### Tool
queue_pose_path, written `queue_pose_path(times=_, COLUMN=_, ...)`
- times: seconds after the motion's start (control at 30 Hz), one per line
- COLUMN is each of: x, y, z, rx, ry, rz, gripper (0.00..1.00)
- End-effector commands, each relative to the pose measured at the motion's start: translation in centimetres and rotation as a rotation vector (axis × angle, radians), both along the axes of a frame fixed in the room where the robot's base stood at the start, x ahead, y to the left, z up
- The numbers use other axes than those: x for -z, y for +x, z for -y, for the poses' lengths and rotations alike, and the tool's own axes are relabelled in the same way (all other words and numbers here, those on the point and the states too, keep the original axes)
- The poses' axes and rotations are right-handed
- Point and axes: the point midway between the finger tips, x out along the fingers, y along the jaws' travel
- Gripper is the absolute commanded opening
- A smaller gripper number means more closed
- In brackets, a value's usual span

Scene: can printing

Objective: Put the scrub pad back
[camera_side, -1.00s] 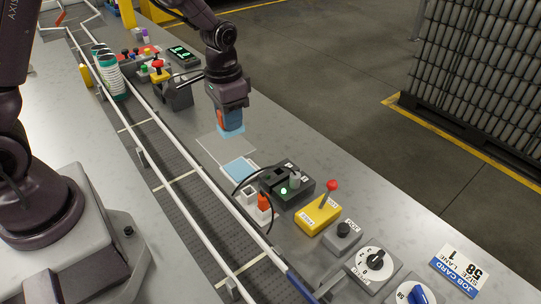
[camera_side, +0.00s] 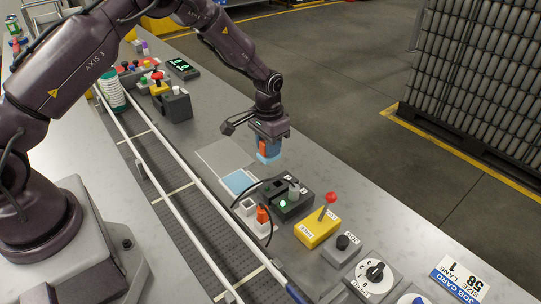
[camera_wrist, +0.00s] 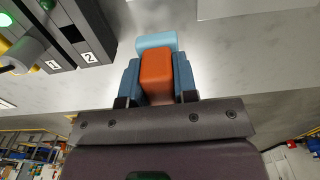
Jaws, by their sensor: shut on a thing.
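The scrub pad has an orange grip block (camera_side: 263,148) with a light blue pad (camera_side: 268,158) under it. My gripper (camera_side: 267,147) points down and is shut on the orange block, with its blue fingers at either side. In the wrist view the orange block (camera_wrist: 156,75) sits between the fingers and the light blue pad (camera_wrist: 157,41) sticks out beyond. The scrub pad appears to be held above the grey bench, right of a flat light blue square (camera_side: 238,181) and a pale grey sheet (camera_side: 224,155). Its exact height is hard to tell.
A black box with a lit green lamp (camera_side: 287,198) and cables stands in front of the blue square. A yellow lever box (camera_side: 317,228) and dials follow it. The conveyor (camera_side: 185,205) with white rails runs to the left. A control box (camera_side: 174,104) stands behind.

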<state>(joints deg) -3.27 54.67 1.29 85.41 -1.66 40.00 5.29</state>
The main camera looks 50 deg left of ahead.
Motion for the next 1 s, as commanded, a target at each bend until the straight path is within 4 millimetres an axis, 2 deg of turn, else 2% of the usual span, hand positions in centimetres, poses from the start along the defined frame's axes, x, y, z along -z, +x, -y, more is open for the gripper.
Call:
queue_pose_path(times=0.13, x=1.2, y=0.8, z=-0.1, rx=0.0, ry=0.0, rz=0.0, gripper=0.05)
queue_pose_path(times=0.3, x=3.5, y=0.7, z=-0.1, rx=0.0, ry=0.0, rz=-0.001, gripper=0.05)
queue_pose_path(times=0.73, x=4.2, y=0.7, z=-0.1, rx=0.0, ry=0.0, rz=0.001, gripper=0.05)
queue_pose_path(times=0.77, x=4.2, y=0.7, z=-0.1, rx=0.0, ry=0.0, rz=0.001, gripper=0.32)
queue_pose_path(times=0.83, x=4.1, y=0.7, z=-0.1, rx=0.0, ry=0.0, rz=0.001, gripper=0.48)
queue_pose_path(times=0.87, x=4.1, y=0.7, z=-0.1, rx=0.0, ry=0.0, rz=0.001, gripper=0.53)
queue_pose_path(times=1.0, x=4.1, y=0.7, z=-0.1, rx=0.0, ry=0.0, rz=0.001, gripper=0.53)
